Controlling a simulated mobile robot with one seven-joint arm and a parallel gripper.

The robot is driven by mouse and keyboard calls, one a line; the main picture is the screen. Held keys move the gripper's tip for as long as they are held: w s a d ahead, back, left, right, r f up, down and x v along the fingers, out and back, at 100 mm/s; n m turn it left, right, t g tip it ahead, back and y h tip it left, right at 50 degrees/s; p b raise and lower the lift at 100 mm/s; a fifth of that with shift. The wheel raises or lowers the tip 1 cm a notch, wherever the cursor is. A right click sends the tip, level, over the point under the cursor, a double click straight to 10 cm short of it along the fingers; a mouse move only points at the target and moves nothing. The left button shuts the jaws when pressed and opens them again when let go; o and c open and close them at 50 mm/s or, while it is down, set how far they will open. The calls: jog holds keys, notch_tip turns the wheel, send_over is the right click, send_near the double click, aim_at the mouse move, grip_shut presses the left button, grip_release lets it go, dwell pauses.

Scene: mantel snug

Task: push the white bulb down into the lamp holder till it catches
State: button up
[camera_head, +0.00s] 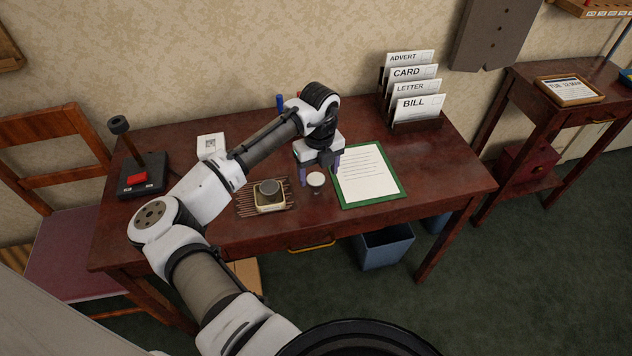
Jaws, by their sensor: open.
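The white bulb (315,179) shows as a small round white top on the desk, left of the green-edged board. A small, dim part shows under it; I cannot make out its base. A square cream block with a round dark grey top (269,190), which looks like the lamp holder, sits on a slatted brown mat (246,203) to the left of the bulb.
A green board with a written sheet (366,174) lies close on the right. A letter rack (414,123) stands behind it. A black box with a lever (141,178) and a white card (211,145) are at the left. The desk's right end is clear.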

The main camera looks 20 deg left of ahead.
aim_at(316, 179)
jog(key=shift+f, duration=0.1)
jog(key=f, duration=0.1)
jog(key=f+p, duration=0.1)
jog(key=f, duration=0.1)
jog(key=f+p, duration=0.1)
jog(key=f, duration=0.1)
jog(key=shift+s+a, duration=0.1)
jog(key=shift+a, duration=0.2)
jog(key=c, duration=1)
